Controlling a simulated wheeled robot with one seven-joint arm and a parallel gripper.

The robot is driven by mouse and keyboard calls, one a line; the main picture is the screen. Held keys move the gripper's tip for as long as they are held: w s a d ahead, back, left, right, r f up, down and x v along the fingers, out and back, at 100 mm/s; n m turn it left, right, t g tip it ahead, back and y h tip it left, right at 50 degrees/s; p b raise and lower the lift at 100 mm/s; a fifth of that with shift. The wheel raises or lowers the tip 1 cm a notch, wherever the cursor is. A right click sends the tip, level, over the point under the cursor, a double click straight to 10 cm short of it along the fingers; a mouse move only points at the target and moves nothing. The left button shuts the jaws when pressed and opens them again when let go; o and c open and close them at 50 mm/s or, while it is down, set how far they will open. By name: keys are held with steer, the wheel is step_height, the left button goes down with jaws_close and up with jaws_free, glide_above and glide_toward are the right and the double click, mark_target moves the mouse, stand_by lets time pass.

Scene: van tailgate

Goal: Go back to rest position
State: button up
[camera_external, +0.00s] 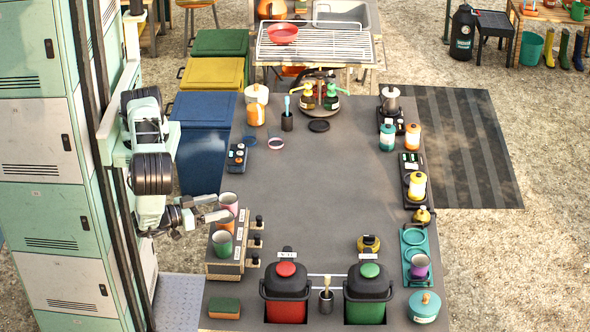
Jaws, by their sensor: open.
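My gripper (212,207) is at the left edge of the grey table (320,195), next to a pink-topped cup (228,201). Its two fingers are apart, with nothing seen between them. The fingertips look close to the cup; I cannot tell whether they touch it. My arm is folded against its column at the left.
Orange and green cups (222,243) stand on a wooden rack (226,266) below the gripper. Red (286,309) and green (368,311) bins are set in the table's front. Blue (203,135) and yellow (212,75) bins stand behind the arm. The table's middle is clear.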

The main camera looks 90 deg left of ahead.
steer(key=w+a+r+n+g+h+b, duration=0.1)
steer(key=w+a+r+n+g+h, duration=0.15)
steer(key=w+a+g, duration=0.4)
steer(key=w+a+r+n+g+h+b, duration=0.2)
steer(key=w+a+n+g, duration=0.15)
steer(key=w+a, duration=0.55)
steer(key=s+a+r+m+g+h+b, duration=0.1)
steer(key=s+a+r+m+g, duration=0.1)
steer(key=s+a+r, duration=0.2)
steer(key=s+a+r+m+g+h+b, duration=0.1)
steer(key=s+a+r+m+g, duration=0.2)
steer(key=s+a, duration=0.7)
steer(key=s+r, duration=0.2)
steer(key=s, duration=0.3)
steer(key=shift+a+r+h, duration=0.2)
steer(key=shift+a+h, duration=0.15)
steer(key=shift+a, duration=0.05)
steer(key=c, duration=0.4)
steer(key=shift+o, duration=0.2)
